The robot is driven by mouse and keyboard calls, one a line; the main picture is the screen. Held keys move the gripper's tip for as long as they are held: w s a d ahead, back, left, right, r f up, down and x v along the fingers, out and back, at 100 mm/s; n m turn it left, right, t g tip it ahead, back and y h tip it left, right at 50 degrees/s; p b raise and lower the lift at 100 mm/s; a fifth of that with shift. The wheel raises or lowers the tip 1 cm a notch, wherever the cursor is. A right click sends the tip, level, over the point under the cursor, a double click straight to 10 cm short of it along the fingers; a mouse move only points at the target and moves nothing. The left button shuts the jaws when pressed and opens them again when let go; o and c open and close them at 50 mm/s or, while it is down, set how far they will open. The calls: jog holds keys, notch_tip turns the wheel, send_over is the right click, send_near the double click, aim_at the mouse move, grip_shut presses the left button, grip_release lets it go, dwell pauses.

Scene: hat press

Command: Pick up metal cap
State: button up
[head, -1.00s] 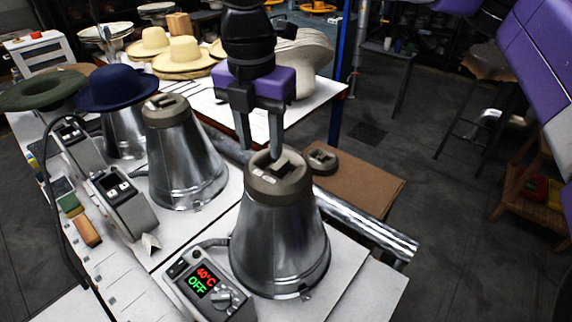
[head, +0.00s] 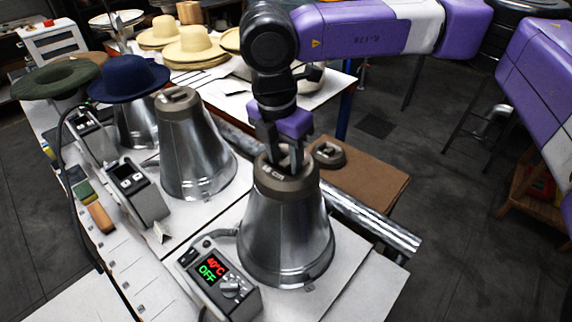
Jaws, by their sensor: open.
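The metal cap (head: 272,188) is a brown-grey round lid with a raised grip on top. It sits on the nearest silver cone-shaped press (head: 285,240). My gripper (head: 285,165) points down at the top of this cap, its two fingers open and apart at the raised grip. The fingertips overlap the cap in the picture, and I cannot tell whether they touch it. A similar cap (head: 179,98) sits on the middle press, and another loose one (head: 328,153) lies on the brown board at the right.
A control box (head: 217,278) reading 40°C and OFF stands in front of the near press. The middle press (head: 196,150) is to the left, with a blue hat (head: 128,77) and a green hat (head: 55,76) beyond. A metal pipe (head: 372,222) runs behind the near press.

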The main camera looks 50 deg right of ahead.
jog(key=shift+f, duration=0.1)
jog(key=shift+c, duration=0.4)
grip_shut()
dwell(1.0)
